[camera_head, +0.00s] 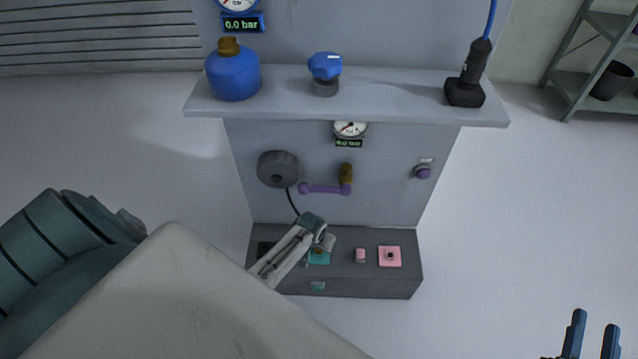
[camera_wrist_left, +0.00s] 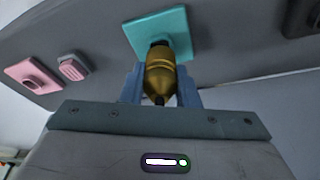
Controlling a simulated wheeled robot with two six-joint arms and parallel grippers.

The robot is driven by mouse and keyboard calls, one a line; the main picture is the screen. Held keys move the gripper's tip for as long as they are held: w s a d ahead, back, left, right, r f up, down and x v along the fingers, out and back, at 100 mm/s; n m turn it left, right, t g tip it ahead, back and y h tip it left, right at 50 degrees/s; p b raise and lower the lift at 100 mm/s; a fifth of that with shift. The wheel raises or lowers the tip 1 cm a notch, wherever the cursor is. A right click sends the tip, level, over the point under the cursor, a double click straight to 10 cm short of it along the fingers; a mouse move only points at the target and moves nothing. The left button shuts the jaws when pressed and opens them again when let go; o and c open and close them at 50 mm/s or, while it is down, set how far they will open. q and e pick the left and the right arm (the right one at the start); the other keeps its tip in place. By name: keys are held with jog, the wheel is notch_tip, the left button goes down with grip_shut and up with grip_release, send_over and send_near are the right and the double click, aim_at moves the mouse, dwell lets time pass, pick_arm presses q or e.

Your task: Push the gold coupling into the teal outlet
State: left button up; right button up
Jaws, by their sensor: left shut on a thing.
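The teal outlet (camera_head: 319,258) is a square plate on the dark grey base box, partly hidden by my left gripper (camera_head: 322,244). In the left wrist view the teal outlet (camera_wrist_left: 172,24) is straight ahead. The gold coupling (camera_wrist_left: 160,76) stands between the two fingers of my left gripper (camera_wrist_left: 160,88), which is shut on it. Its dark front end overlaps the middle of the teal plate; I cannot tell how deep it sits. My right gripper (camera_head: 591,340) is at the lower right, fingers apart and empty, far from the box.
A pink outlet (camera_head: 390,256) and small pink block (camera_head: 360,255) sit right of the teal one on the base box (camera_head: 345,287). A black reel (camera_head: 278,168) with a cable and a purple lever (camera_head: 325,189) are on the panel above. A shelf (camera_head: 400,92) juts out higher up.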

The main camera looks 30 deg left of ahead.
pick_arm(q)
jog(key=shift+f+b, duration=0.35)
jog(key=shift+f, duration=0.25)
jog(key=o, duration=1.2)
jog(key=shift+c, duration=0.2)
jog(key=shift+r, duration=0.1)
jog(key=p+v, duration=0.3)
jog(key=v, duration=0.7)
jog(key=shift+r+p, duration=0.3)
jog(key=shift+p, duration=0.05)
jog(key=shift+s, duration=0.1)
